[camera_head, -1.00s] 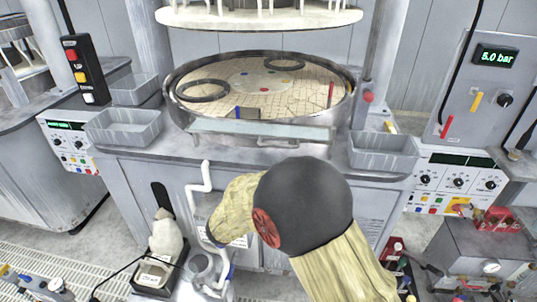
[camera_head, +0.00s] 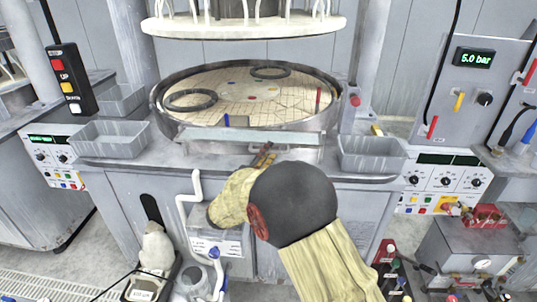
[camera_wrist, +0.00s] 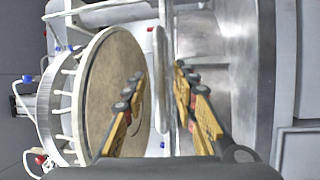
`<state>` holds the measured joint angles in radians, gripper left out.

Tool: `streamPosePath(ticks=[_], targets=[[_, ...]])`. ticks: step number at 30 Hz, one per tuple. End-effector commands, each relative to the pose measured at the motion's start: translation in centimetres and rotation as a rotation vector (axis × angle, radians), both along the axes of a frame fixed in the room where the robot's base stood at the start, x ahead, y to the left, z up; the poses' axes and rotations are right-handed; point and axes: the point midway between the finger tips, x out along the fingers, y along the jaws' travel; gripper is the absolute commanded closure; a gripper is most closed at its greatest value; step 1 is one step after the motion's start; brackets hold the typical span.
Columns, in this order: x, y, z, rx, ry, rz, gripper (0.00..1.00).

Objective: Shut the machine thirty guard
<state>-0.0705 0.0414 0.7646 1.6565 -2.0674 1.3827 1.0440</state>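The guard (camera_head: 250,134) is a pale translucent panel lying along the front of the round basin (camera_head: 165,122), below the basin's near rim. In the wrist view the guard shows as a thin upright strip (camera_wrist: 163,75). My gripper (camera_head: 264,156) is just below the guard's front edge in the head view. In the wrist view my gripper (camera_wrist: 158,80) is open, its two fingers apart on either side of the strip, with nothing clamped. Whether a finger touches the guard I cannot tell. No machine number is readable.
The tiled platen with dark rings (camera_head: 191,100) lies in the basin, below a raised upper plate (camera_head: 245,27). Grey trays (camera_head: 108,138) and (camera_head: 371,155) flank the basin. A button pendant (camera_head: 70,78) is at left; a control panel (camera_head: 470,95) is at right. White pipework (camera_head: 190,200) stands in front.

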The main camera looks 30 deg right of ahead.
Motion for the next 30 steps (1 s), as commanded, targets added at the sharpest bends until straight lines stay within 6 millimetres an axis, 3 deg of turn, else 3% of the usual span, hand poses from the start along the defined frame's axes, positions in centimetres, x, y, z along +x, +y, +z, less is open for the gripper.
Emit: streamPosePath(ticks=[12,26,30], targets=[[0.49,-0.79,0.16,-0.001,0.001,0.0,0.73],[0.48,-0.77,0.13,0.0,0.002,0.0,0.99],[0.47,-0.77,0.11,0.0,0.002,0.0,1.0]])
